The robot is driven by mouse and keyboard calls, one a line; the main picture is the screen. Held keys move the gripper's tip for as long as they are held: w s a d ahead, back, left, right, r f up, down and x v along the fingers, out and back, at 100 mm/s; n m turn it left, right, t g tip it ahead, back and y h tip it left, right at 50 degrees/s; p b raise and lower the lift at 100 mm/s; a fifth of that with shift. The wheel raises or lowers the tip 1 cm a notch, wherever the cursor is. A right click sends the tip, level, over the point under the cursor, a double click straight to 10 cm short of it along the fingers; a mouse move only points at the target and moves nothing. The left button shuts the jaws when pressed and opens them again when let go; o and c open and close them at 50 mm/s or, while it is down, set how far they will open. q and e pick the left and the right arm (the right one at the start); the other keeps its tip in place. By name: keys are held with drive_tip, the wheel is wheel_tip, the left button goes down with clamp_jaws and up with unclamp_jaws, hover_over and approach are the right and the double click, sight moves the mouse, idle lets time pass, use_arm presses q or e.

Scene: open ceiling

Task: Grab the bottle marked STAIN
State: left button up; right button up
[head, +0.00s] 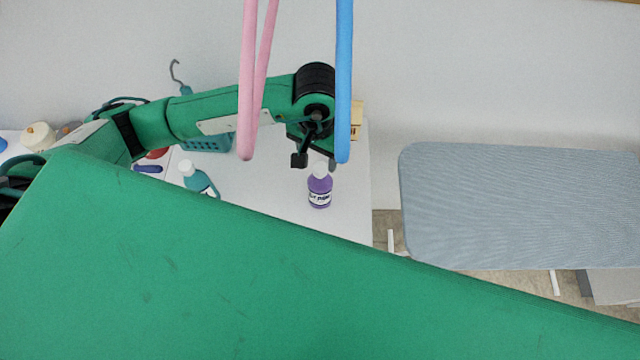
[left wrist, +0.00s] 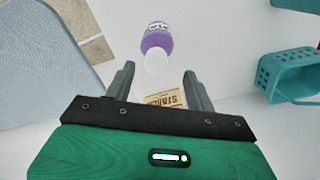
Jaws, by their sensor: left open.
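A purple bottle (head: 319,190) with a white cap and a white label stands upright on the white tabletop. Its lettering is too small to read surely. My left gripper (head: 316,163) is open and empty just behind and above it, by the cap. In the left wrist view the purple bottle (left wrist: 157,40) lies just beyond the gap between my open fingertips (left wrist: 158,71), its cap towards me. A teal bottle (head: 199,180) with a white cap stands further left, partly hidden by a green surface in front. My right gripper is not in view.
A teal basket (head: 210,139) stands behind the teal bottle; it also shows in the left wrist view (left wrist: 290,78). A tan box (left wrist: 166,99) lies close under my gripper. Pink (head: 249,80) and blue (head: 343,80) tubes hang in front. A grey ironing board (head: 500,205) is right.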

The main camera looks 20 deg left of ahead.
sight(320, 167)
use_arm(q)
drive_tip(key=shift+d+f+p, duration=0.15)
drive_tip(key=shift+f+p, duration=0.7)
drive_tip(key=shift+f, duration=0.2)
drive_tip(key=shift+d+f+p, duration=0.15)
drive_tip(key=shift+f+p, duration=0.65)
drive_tip(key=shift+f, duration=0.9)
drive_tip(key=shift+c, duration=0.2)
clamp_jaws()
